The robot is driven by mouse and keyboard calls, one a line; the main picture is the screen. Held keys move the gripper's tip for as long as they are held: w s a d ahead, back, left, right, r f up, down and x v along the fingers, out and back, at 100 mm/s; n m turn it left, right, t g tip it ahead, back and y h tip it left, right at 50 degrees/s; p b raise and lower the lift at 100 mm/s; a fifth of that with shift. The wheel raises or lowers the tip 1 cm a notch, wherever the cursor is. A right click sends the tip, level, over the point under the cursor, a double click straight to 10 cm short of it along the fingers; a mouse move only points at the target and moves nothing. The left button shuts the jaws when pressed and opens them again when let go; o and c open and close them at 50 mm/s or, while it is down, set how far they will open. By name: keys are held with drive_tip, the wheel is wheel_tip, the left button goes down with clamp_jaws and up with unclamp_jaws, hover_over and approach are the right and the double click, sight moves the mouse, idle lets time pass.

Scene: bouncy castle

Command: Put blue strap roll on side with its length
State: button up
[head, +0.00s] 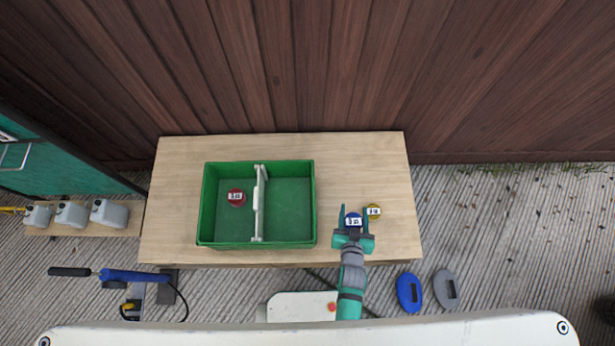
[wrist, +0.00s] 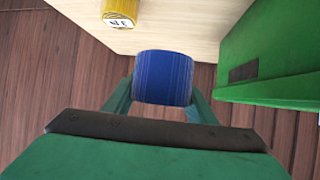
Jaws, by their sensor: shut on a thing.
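The blue strap roll (head: 353,219) is between the fingers of my gripper (head: 354,213), to the right of the green crate. It also shows in the wrist view (wrist: 163,78), with my gripper (wrist: 160,100) shut on its sides. Its label with dark marks faces up in the head view; the marks are too small to read. The green crate (head: 205,205) is split by a pale divider (head: 259,205) into a left and a right side. A red strap roll (head: 236,197) lies in the left side. The right side is empty. A yellow strap roll (head: 373,211) stands on the table right of my gripper.
The wooden table (head: 360,160) has free room behind and right of the crate. The crate wall (wrist: 270,60) shows in the wrist view. Grey canisters (head: 72,213) stand at the left, and blue and grey flat items (head: 409,291) lie on the ground.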

drive_tip(key=w+a+f, duration=0.2)
drive_tip(key=w+f, duration=0.2)
drive_tip(key=w, duration=0.5)
hover_over(339, 191)
drive_tip(key=f, duration=0.4)
drive_tip(key=shift+s+f, duration=0.35)
drive_tip(key=shift+s, duration=0.05)
drive_tip(key=shift+w+a+f, duration=0.1)
drive_tip(key=shift+w+f, duration=0.4)
drive_tip(key=shift+f, duration=1.65)
drive_tip(key=shift+f, duration=0.1)
drive_tip(key=o, duration=1.2)
drive_tip(key=shift+c, duration=0.2)
